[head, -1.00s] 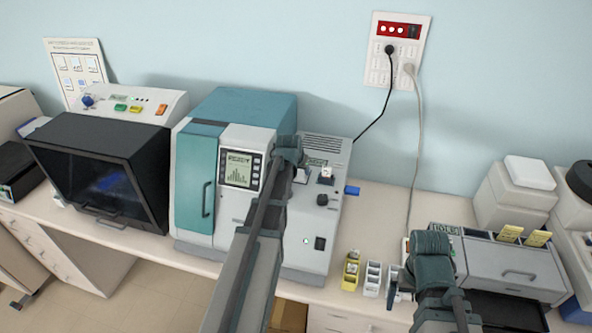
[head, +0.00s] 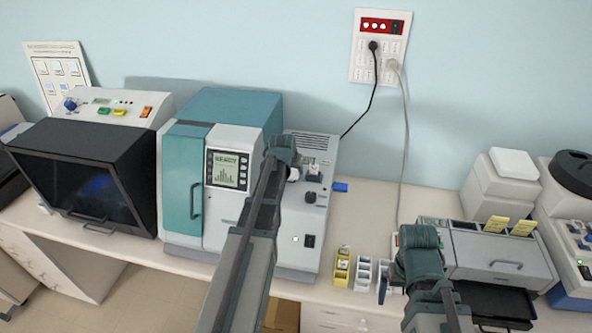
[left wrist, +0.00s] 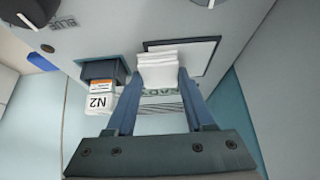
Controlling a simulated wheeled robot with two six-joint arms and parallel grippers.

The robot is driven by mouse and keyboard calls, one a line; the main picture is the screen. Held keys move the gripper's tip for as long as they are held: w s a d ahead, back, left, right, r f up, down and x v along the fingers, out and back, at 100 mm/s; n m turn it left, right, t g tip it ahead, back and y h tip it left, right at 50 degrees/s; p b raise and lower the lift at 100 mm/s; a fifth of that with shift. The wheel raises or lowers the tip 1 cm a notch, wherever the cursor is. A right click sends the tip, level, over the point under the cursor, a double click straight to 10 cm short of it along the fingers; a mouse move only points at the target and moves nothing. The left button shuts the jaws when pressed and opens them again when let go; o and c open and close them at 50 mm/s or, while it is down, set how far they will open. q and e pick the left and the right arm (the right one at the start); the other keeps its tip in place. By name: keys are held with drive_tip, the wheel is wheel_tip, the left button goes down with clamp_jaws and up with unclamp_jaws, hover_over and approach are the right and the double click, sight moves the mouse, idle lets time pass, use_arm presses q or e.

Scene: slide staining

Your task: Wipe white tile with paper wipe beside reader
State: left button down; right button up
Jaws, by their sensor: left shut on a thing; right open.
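My left gripper (head: 292,172) is over the right-hand deck of the teal and white reader (head: 200,180). In the left wrist view its fingers (left wrist: 158,85) are shut on a folded white paper wipe (left wrist: 158,68). Just behind the wipe is a pale flat panel with a dark border (left wrist: 203,52), which looks like the white tile. The wipe overlaps it in the picture; I cannot tell whether they touch. In the head view the arm hides most of this spot. My right gripper (head: 388,290) is open beside the small racks, partly hidden by its own arm.
A white block marked N2 (left wrist: 99,103) sits in a dark holder beside the wipe. Yellow (head: 342,270) and white (head: 363,273) racks stand right of the reader. A dark-fronted cabinet (head: 85,185) is at left, a grey drawer unit (head: 500,255) at right. Cables hang behind.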

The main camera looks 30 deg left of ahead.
use_arm(q)
drive_tip(key=shift+s+a, duration=0.15)
drive_tip(key=shift+a, duration=0.55)
drive_tip(key=shift+s+a, duration=0.15)
drive_tip(key=shift+a, duration=0.55)
drive_tip(key=shift+s+a, duration=0.2)
drive_tip(key=shift+a, duration=0.7)
drive_tip(key=shift+s+a, duration=0.2)
drive_tip(key=shift+a, duration=0.65)
drive_tip(key=shift+r, duration=0.15)
wheel_tip(320, 180, up, 6)
drive_tip(key=p, duration=0.6)
